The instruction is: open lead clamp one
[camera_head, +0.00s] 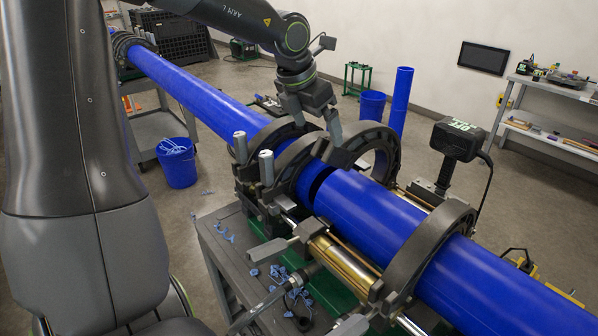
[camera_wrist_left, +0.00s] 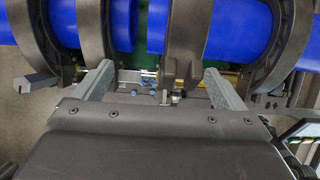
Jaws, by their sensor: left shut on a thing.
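The fusion cart holds two blue pipe lengths, the far one (camera_head: 205,97) and the near one (camera_head: 375,215), with a narrow dark gap between their ends. Dark clamp rings sit along them. One ring (camera_head: 290,160) arches over the pipe near the gap, and another half ring (camera_head: 392,150) stands swung up behind the pipe. My left gripper (camera_head: 317,122) is above the rings by the gap, its fingers spread around a dark clamp part. In the left wrist view, a dark clamp arch (camera_wrist_left: 182,40) lies between its fingers. The contact itself is partly hidden. My right gripper is out of view.
A nearer clamp (camera_head: 430,245) closes over the near pipe. A black boxed device (camera_head: 457,140) stands behind the cart. Blue shavings (camera_head: 285,285) lie on the cart's front. A blue bucket (camera_head: 177,165) stands on the floor at left. A shelf (camera_head: 555,140) is along the right wall.

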